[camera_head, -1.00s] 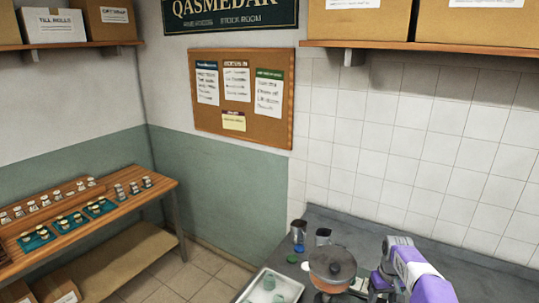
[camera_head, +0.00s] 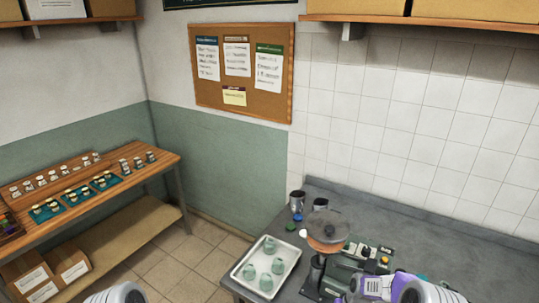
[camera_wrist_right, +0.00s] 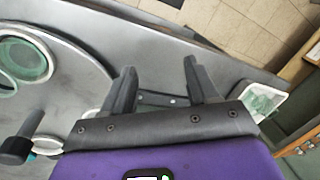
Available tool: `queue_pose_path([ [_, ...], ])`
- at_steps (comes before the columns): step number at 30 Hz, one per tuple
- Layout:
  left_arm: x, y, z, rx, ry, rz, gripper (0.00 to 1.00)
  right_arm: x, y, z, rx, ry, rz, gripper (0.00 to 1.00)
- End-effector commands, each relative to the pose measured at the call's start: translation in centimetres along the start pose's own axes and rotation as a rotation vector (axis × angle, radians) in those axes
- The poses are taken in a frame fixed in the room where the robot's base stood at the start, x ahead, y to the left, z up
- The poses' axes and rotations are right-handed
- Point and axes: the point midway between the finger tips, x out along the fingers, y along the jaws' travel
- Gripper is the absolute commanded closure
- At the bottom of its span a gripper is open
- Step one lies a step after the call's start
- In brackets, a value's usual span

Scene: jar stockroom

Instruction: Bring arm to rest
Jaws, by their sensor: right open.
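My right arm comes in at the lower right of the head view, with its purple wrist (camera_head: 377,285) low over the grey counter. In the right wrist view my right gripper (camera_wrist_right: 156,78) has its two dark fingers spread apart, with nothing between them. A pale grey link of mine shows at the bottom left of the head view, but my left gripper is out of view.
A white tray (camera_head: 246,279) with several green jars stands at the counter's (camera_head: 410,225) left end. Beside it are a round orange-rimmed device (camera_head: 327,245) and metal cups (camera_head: 297,199). A wooden bench (camera_head: 163,168) at left holds small jars. Floor between is clear.

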Motion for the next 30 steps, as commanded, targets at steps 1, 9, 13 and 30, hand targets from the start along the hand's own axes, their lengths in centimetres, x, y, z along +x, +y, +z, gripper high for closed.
queue_pose_path([
  [1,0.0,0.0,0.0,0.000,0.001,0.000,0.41,2.2,-1.5,2.3,0.014,-0.013,-0.029,0.41],
  [9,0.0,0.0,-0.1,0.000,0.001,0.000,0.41,8.3,-8.2,14.0,0.132,-0.010,-0.131,0.41],
  [13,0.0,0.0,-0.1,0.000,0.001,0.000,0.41,8.9,-10.3,18.9,0.185,-0.012,-0.152,0.41],
  [30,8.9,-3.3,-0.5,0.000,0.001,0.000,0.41,17.7,-10.3,24.9,0.248,-0.009,-0.162,0.41],
])
